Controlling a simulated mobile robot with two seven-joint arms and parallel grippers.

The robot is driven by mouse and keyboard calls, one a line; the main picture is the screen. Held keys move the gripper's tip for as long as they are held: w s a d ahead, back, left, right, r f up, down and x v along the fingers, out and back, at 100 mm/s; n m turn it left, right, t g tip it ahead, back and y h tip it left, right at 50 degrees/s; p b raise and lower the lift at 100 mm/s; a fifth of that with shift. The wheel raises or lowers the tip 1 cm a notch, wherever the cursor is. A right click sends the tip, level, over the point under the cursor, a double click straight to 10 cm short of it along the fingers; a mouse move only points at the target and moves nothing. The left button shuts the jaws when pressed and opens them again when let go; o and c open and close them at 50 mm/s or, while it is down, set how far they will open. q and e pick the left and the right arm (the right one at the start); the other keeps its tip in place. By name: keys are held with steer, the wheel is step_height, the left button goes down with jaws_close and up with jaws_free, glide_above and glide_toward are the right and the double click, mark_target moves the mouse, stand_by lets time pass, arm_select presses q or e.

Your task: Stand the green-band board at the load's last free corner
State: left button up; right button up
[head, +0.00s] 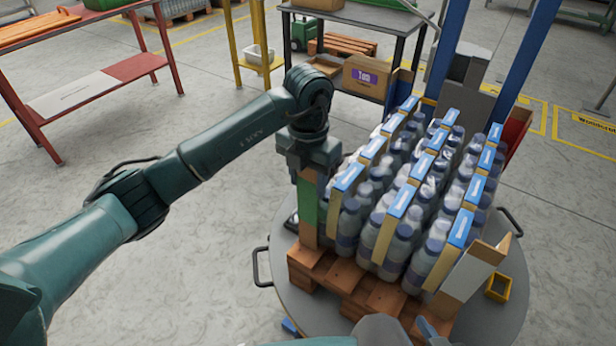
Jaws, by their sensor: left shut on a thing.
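My left gripper (313,168) is shut on the top of the green-band board (308,208), a brown upright strip with a green band. The board is at the near left corner of the load (385,200), close beside the bottles. Its foot is at the pallet's (335,272) near left corner; I cannot tell whether it touches the wood. The load is several bottle packs with tan and blue strips. A white-band board (468,272) is at the near right corner, a red one (515,130) at the far right, a blue one (400,88) at the far left.
The pallet sits on a round grey turntable (262,240) with side handles. Blue posts (525,60) rise behind the load. A dark table with boxes (345,18) stands behind; a red-framed table (85,75) is far left.

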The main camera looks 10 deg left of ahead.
arm_select(q)
steer(key=o, duration=0.9)
steer(key=shift+f, duration=0.1)
